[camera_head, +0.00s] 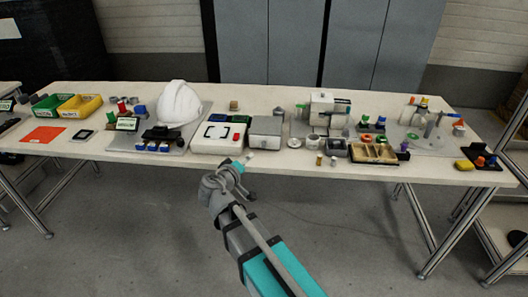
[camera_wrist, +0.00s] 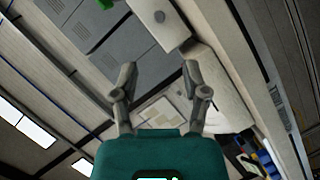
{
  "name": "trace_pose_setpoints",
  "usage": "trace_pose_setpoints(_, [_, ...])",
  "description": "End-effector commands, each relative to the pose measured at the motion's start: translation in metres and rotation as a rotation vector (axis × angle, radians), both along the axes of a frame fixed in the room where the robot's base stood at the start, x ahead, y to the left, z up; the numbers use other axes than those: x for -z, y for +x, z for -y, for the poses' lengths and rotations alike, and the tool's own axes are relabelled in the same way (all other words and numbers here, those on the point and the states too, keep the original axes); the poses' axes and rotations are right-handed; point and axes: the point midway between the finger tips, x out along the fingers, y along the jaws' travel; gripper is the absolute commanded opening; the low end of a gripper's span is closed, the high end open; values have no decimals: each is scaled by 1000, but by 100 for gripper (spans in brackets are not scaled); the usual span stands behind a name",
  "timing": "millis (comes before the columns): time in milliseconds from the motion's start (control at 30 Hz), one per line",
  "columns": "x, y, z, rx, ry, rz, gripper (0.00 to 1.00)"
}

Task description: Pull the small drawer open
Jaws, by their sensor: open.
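A grey box (camera_head: 266,131), which looks like the small drawer's housing, stands near the front edge of the table, right of a white case. My gripper (camera_head: 236,166) is in front of the table edge, just below and left of the grey box. In the wrist view my gripper (camera_wrist: 159,72) has its two fingers apart with nothing between them.
The white case (camera_head: 219,138) with a red button is left of the grey box. A white helmet (camera_head: 179,104) stands behind it to the left. A small white disc (camera_head: 294,142) and a dark grey tray (camera_head: 335,147) are to the right. The floor before the table is clear.

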Motion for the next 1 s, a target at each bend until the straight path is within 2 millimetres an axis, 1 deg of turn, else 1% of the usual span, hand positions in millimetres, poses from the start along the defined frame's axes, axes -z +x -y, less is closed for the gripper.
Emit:
trace_pose_setpoints(367, [0, 1, 0, 1, 0, 1, 59])
trace_pose_setpoints(567, [2, 8, 3, 1, 0, 0, 59])
trace_pose_setpoints(767, [7, 27, 10, 3, -1, 0, 59])
trace_pose_setpoints(1000, [16, 60, 22, 4, -1, 0, 59])
